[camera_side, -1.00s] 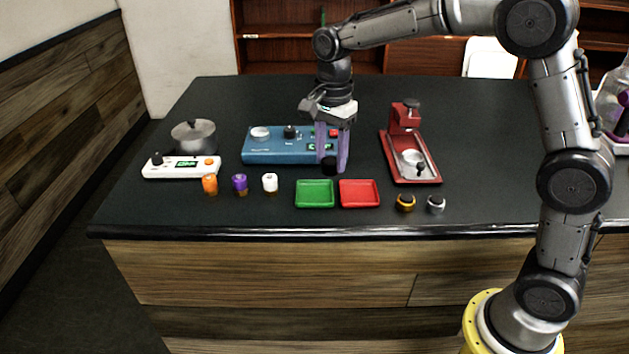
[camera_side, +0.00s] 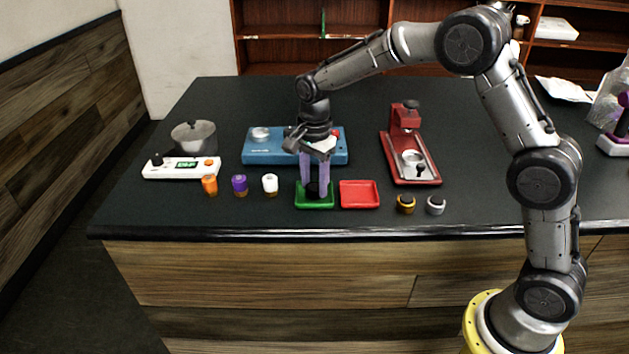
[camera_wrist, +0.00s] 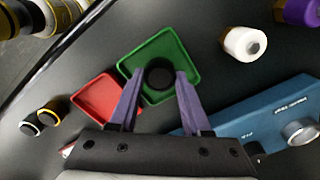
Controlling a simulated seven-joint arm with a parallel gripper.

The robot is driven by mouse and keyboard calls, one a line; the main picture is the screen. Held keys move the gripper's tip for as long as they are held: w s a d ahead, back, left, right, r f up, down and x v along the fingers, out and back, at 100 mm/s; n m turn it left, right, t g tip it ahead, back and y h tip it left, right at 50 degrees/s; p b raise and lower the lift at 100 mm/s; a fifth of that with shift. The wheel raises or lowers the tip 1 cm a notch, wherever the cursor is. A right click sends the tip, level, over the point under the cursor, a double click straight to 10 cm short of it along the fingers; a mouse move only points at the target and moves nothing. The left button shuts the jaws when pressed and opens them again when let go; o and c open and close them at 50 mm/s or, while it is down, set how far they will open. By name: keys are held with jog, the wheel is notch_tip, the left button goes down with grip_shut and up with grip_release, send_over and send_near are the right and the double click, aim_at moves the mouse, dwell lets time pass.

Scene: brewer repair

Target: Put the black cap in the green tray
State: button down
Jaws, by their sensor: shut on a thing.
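The black cap (camera_side: 314,190) is between the purple fingertips of my gripper (camera_side: 315,184), which is shut on it. In the side view the cap is over the green tray (camera_side: 302,205), low and close to its floor; I cannot tell whether it touches. In the wrist view the black cap (camera_wrist: 159,74) shows as a dark disc inside the outline of the green tray (camera_wrist: 190,65), with a fingertip of my gripper (camera_wrist: 157,76) on either side.
A red tray (camera_side: 360,194) stands just right of the green one. White (camera_side: 270,183), purple and orange capped pieces stand to the left. A blue device (camera_side: 268,152) is behind, a red machine (camera_side: 405,120) at right. Two small knobs (camera_side: 405,203) sit near the front edge.

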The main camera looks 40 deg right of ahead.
aim_at(315, 187)
jog(key=shift+f, duration=0.2)
jog(key=shift+c, duration=1.8)
grip_release()
jog(key=shift+r, duration=0.15)
notch_tip(315, 187, up, 12)
jog(key=s+d+r+n+t, duration=0.1)
jog(key=s+r+n+t, duration=0.15)
jog(key=s+n, duration=0.6)
jog(key=s+d+r+n+t, duration=0.1)
jog(key=s+r+n+t, duration=0.15)
jog(key=s, duration=1.05)
jog(key=s+f+n, duration=0.4)
jog(key=s+n, duration=0.1)
jog(key=s, duration=0.4)
jog(key=shift+d+f+n+t, duration=0.2)
jog(key=shift+d+n+t, duration=0.1)
jog(key=shift+n, duration=0.1)
